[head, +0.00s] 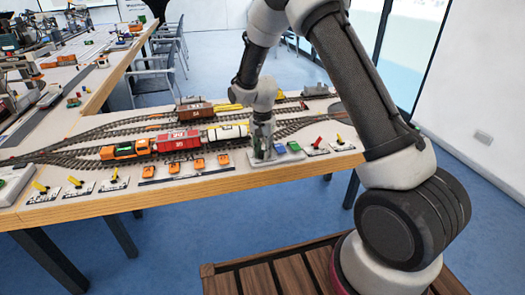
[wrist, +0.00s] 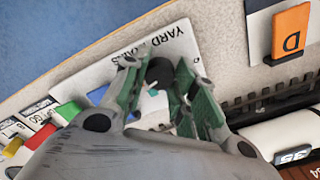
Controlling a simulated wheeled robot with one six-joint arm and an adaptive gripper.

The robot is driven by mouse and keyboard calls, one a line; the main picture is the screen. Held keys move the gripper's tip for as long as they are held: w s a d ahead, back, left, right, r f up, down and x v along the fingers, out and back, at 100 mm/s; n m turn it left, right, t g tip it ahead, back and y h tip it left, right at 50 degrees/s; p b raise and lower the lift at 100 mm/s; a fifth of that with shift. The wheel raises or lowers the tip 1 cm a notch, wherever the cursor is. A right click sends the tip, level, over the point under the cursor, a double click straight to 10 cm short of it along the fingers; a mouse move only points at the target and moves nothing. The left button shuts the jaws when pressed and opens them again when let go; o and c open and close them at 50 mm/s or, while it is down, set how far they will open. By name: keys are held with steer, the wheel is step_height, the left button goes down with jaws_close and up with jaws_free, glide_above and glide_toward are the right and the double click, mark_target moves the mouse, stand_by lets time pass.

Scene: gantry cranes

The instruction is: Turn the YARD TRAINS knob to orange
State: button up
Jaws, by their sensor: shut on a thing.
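The YARD TRAINS plate (wrist: 185,28) is white and lies near the table's front edge. In the head view the plate (head: 262,161) sits under my gripper. The dark round knob (wrist: 160,72) stands on it, between my green-padded fingers. My gripper (wrist: 165,82) is shut on the knob from above; it also shows in the head view (head: 263,145). No orange patch can be made out, and the knob's pointing direction is largely hidden by the fingers.
An orange tile marked D (wrist: 291,32) stands close by. Small levers, one red (head: 317,142) and one yellow (head: 340,139), are right of the plate. Model trains, including a red wagon (head: 178,141), stand on tracks behind. Blue floor lies beyond the table edge.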

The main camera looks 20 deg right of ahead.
mark_target(262, 152)
steer(key=shift+m, duration=0.6)
steer(key=o, duration=1.1)
steer(key=shift+c, duration=0.2)
steer(key=shift+r, duration=0.1)
step_height(262, 152, up, 12)
